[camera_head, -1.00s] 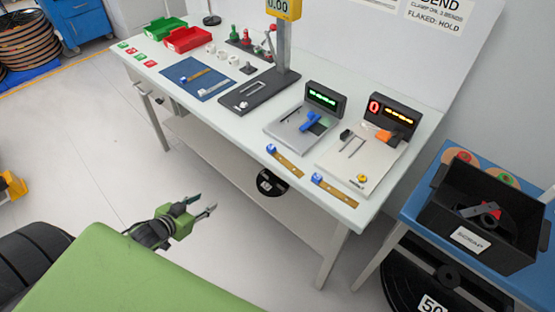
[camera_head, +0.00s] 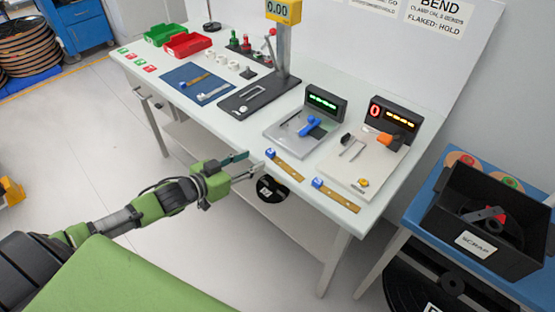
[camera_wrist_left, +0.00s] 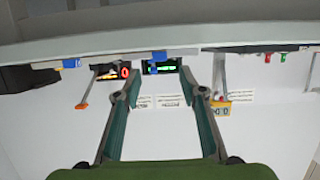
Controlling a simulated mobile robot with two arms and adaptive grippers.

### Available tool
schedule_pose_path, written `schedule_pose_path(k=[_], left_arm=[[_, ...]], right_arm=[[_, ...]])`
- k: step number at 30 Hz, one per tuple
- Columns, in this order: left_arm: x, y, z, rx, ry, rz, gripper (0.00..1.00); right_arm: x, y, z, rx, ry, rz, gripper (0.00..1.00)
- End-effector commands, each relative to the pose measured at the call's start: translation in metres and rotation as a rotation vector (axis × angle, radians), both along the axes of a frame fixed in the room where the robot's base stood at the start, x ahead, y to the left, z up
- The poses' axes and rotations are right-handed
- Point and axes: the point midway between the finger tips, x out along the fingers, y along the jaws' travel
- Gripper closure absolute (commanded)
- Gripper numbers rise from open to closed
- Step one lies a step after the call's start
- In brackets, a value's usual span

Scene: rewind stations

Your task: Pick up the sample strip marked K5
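Two brownish-gold strips with blue ends lie at the table's front edge in the head view. The left strip (camera_head: 287,168) is in front of the station with the green display, and the right strip (camera_head: 337,196) is in front of the station with the orange display. A third strip (camera_head: 196,78) lies on the blue mat (camera_head: 190,93) farther back. I cannot read K5 on any strip. My left gripper (camera_head: 247,164) is open and empty, just left of the left strip near the table edge. The left wrist view shows its two fingers (camera_wrist_left: 158,78) apart with nothing between.
The white table (camera_head: 235,133) also holds two test stations, a dark scale base (camera_head: 262,92), and red (camera_head: 190,43) and green (camera_head: 165,33) bins. A black scrap box (camera_head: 478,220) stands on a blue table at right.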

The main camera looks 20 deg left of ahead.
Motion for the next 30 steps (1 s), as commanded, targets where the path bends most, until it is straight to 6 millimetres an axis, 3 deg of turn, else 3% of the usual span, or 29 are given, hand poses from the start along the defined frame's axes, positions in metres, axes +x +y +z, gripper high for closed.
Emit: schedule_pose_path(k=[8, 21, 29, 30], left_arm=[[0.015, -0.005, -0.004, 0.001, 0.000, 0.001, 0.62], [0.057, -0.019, -0.018, 0.001, 0.000, 0.001, 0.62], [0.059, -0.020, -0.020, 0.001, 0.001, 0.000, 0.62], [0.059, -0.020, -0.019, 0.001, 0.001, 0.000, 0.67]], right_arm=[[0.000, 0.001, 0.001, 0.001, 0.000, -0.001, 0.64], [0.000, 0.002, 0.008, 0.002, -0.001, -0.001, 0.64], [0.000, 0.002, 0.008, 0.002, -0.001, -0.001, 0.64], [0.000, 0.002, 0.008, 0.002, -0.001, -0.001, 0.64]])
